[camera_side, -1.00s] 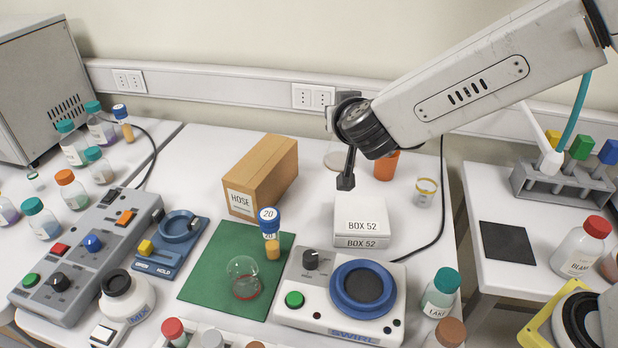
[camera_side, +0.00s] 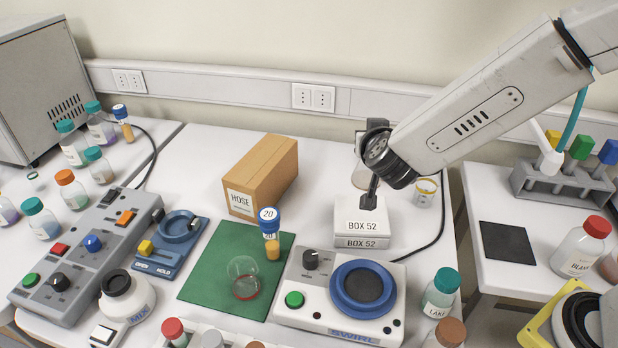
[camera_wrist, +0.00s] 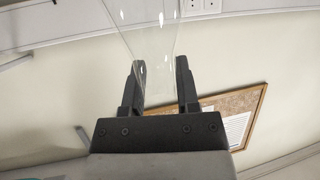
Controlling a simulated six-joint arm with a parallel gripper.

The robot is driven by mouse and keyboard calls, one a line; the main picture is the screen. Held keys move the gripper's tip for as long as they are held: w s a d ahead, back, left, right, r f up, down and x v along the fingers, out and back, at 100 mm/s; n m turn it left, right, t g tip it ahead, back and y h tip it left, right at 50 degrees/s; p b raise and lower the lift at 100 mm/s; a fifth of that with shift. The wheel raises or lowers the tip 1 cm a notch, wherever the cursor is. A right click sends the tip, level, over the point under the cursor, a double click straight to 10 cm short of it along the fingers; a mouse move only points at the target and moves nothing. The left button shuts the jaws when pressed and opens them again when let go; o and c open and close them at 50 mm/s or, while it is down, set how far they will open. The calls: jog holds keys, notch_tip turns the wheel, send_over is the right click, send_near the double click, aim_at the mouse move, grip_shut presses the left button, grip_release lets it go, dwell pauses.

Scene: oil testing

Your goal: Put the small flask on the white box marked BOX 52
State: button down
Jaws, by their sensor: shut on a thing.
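My gripper (camera_side: 371,198) is shut on the clear small flask (camera_side: 361,176). In the wrist view, the flask's glass (camera_wrist: 150,40) runs between the two dark fingers (camera_wrist: 160,75) and widens away from them. In the side view the flask shows faintly behind the fingers, over the back part of the white box marked BOX 52 (camera_side: 362,226). The fingers partly hide it. I cannot tell whether its base touches the box top. The box stands behind the SWIRL device.
The SWIRL device (camera_side: 317,303) stands in front of the box. A HOSE carton (camera_side: 262,175) stands to the left. A banded glass beaker (camera_side: 424,192) stands close on the right. Another round glass vessel (camera_side: 243,278) is on the green mat (camera_side: 205,285).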

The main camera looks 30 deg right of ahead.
aim_at(366, 171)
jog(key=shift+f, duration=0.1)
jog(key=shift+f, duration=2.15)
jog(key=shift+f, duration=0.1)
jog(key=shift+f, duration=1.7)
jog(key=shift+f, duration=0.15)
jog(key=shift+c, duration=1.7)
grip_release()
